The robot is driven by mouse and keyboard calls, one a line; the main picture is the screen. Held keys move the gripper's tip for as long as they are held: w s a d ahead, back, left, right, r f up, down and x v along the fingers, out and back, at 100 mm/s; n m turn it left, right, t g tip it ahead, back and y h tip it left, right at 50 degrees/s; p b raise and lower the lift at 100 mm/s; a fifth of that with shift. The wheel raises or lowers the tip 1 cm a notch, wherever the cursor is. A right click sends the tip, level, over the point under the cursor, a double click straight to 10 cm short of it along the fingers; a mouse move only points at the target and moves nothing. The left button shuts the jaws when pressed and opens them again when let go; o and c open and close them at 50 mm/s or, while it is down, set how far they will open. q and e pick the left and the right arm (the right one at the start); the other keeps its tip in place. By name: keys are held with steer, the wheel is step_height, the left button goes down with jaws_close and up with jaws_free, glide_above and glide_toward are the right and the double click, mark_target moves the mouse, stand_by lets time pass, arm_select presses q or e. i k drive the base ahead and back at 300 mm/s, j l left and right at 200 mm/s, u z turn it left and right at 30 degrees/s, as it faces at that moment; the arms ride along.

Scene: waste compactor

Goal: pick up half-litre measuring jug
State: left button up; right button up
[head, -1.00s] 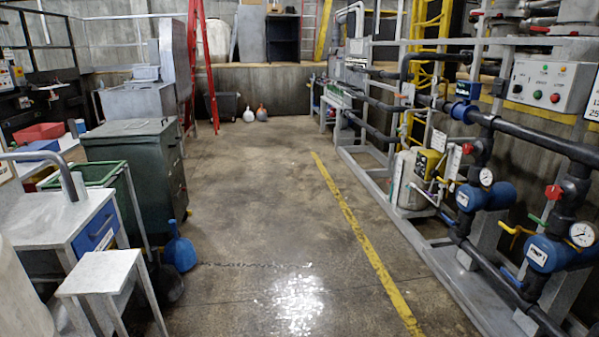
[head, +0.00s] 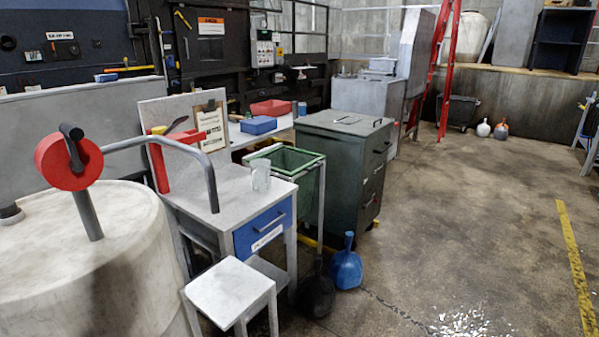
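A clear, pale measuring jug (head: 261,177) stands upright on the grey workbench (head: 237,188) in the head view, near the bench's right edge. It is small in the picture, and any markings on it are too small to read. The bench has a blue drawer (head: 263,229) below its top. Neither of my grippers shows in this view.
A large pale drum (head: 110,270) with a red hand wheel stands at the front left. A grey stool (head: 230,288) stands before the bench. A green-rimmed bin (head: 290,160) and dark green cabinet (head: 345,170) stand beyond. The floor (head: 470,220) to the right is mostly clear.

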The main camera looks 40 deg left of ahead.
mark_target(260, 167)
steer(key=i+u, duration=0.3)
steer(key=i, duration=0.2)
steer(key=i+l+u, duration=0.3)
steer(key=i, duration=0.15)
steer(key=i+l+u, duration=0.3)
steer(key=i, duration=0.15)
